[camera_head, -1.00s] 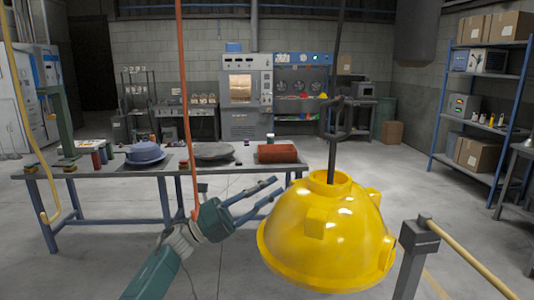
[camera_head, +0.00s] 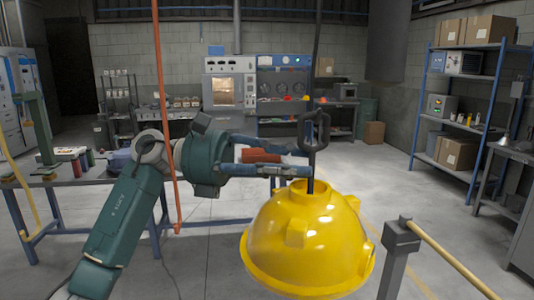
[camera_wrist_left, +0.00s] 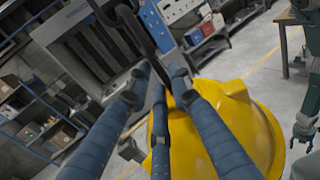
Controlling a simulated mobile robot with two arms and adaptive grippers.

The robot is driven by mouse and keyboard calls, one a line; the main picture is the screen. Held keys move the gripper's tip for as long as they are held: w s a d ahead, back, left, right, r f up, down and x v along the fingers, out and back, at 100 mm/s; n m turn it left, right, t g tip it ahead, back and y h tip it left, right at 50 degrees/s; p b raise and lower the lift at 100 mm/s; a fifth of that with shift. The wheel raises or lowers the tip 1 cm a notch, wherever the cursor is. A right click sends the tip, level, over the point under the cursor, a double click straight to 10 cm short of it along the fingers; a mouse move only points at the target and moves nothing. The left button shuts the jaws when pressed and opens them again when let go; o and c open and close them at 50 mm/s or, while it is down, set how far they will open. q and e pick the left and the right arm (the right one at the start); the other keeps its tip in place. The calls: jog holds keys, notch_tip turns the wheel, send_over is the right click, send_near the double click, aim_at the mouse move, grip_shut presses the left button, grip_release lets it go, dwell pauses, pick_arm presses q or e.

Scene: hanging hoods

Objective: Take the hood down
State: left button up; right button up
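The yellow dome-shaped hood (camera_head: 310,245) hangs at the lower middle of the head view, open side down. A dark rod with a looped hook (camera_head: 314,132) rises from its top. My left gripper (camera_head: 308,160) reaches in from the left, fingers pointing right, with its tips close beside the rod just above the hood. Its fingers are spread apart. In the left wrist view the hood (camera_wrist_left: 245,125) lies behind the fingers, and the dark hook (camera_wrist_left: 153,28) shows beyond the tips. Whether the fingers touch the rod, I cannot tell. My right gripper is not clearly in view.
An orange cable (camera_head: 165,110) hangs in front of my left arm. A post (camera_head: 400,238) with a yellow rail (camera_head: 450,259) stands right of the hood. A workbench (camera_head: 94,176) with a red tray (camera_head: 261,155) is behind.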

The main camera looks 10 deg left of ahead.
aim_at(309, 150)
pick_arm(q)
jog(key=shift+d+p, duration=0.35)
jog(key=shift+d, duration=1.05)
jog(key=shift+s, duration=0.1)
jog(key=shift+c, duration=0.3)
grip_shut()
jog(key=shift+r, duration=0.25)
jog(key=shift+r+p, duration=0.75)
jog(key=shift+r, duration=0.45)
jog(key=shift+f, duration=0.1)
